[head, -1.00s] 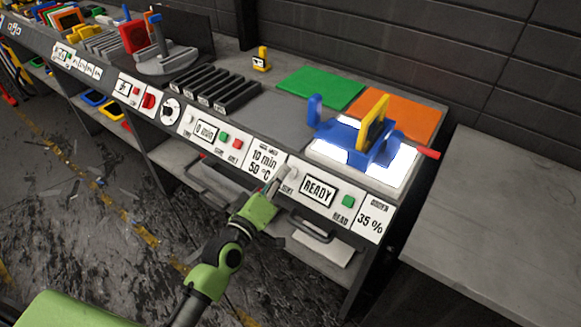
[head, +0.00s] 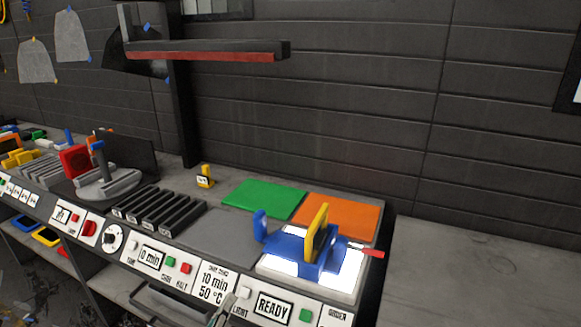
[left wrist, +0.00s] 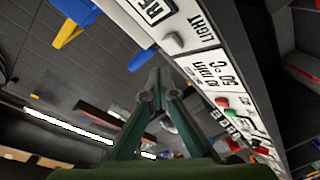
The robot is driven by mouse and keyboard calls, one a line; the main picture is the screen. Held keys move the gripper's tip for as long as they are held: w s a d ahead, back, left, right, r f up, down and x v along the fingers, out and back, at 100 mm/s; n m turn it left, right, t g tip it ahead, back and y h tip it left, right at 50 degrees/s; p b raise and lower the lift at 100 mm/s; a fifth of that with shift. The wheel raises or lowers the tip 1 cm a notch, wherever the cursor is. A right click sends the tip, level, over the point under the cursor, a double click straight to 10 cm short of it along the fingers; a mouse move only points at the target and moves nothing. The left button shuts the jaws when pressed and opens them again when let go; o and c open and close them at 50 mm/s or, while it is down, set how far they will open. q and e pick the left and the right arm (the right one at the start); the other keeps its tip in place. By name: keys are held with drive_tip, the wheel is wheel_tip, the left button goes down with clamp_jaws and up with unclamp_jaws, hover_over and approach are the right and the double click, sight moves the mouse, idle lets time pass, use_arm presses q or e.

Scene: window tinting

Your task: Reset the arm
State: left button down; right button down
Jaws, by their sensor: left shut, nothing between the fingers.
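My left gripper (head: 222,311) shows at the bottom edge of the head view, in front of the bench's control panel. It is left of the white button (head: 245,293) marked LIGHT. In the left wrist view its two fingertips (left wrist: 155,88) meet with nothing between them. The same white button (left wrist: 173,42) shows beyond them, apart from the tips. Most of the left arm is below the head view. My right gripper is in neither view.
The bench holds a lit white plate (head: 276,265) with a blue and yellow device (head: 290,243), a green mat (head: 262,199), an orange mat (head: 340,215) and a dark slotted rack (head: 160,210). A dark shelf (head: 205,52) hangs above. A bare grey table (head: 470,275) stands at the right.

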use_arm(q)
drive_tip(key=s+a+f+m+g+y, duration=0.1)
drive_tip(key=s+f+m+g, duration=0.3)
drive_tip(key=f, duration=0.7)
drive_tip(key=s+f+n+g, duration=0.1)
drive_tip(key=s+f, duration=0.4)
drive_tip(key=f, duration=0.7)
drive_tip(key=s+a+f+m+g+y, duration=0.1)
drive_tip(key=s+f+m+g, duration=0.3)
drive_tip(key=f, duration=0.7)
drive_tip(key=s+a+f+m+g, duration=0.1)
drive_tip(key=s+f+g, duration=0.1)
drive_tip(key=s+f, duration=0.4)
drive_tip(key=s+a+f+m+g+y, duration=0.1)
drive_tip(key=s+f, duration=0.5)
drive_tip(key=s, duration=1.1)
drive_tip(key=s+a+f+m+g, duration=0.1)
drive_tip(key=s+f+g, duration=0.3)
drive_tip(key=s, duration=0.8)
wheel_tip(320, 180, down, 3)
drive_tip(key=shift+a+r+m, duration=0.15)
drive_tip(key=shift+a+m, duration=0.05)
drive_tip(key=shift+m, duration=0.1)
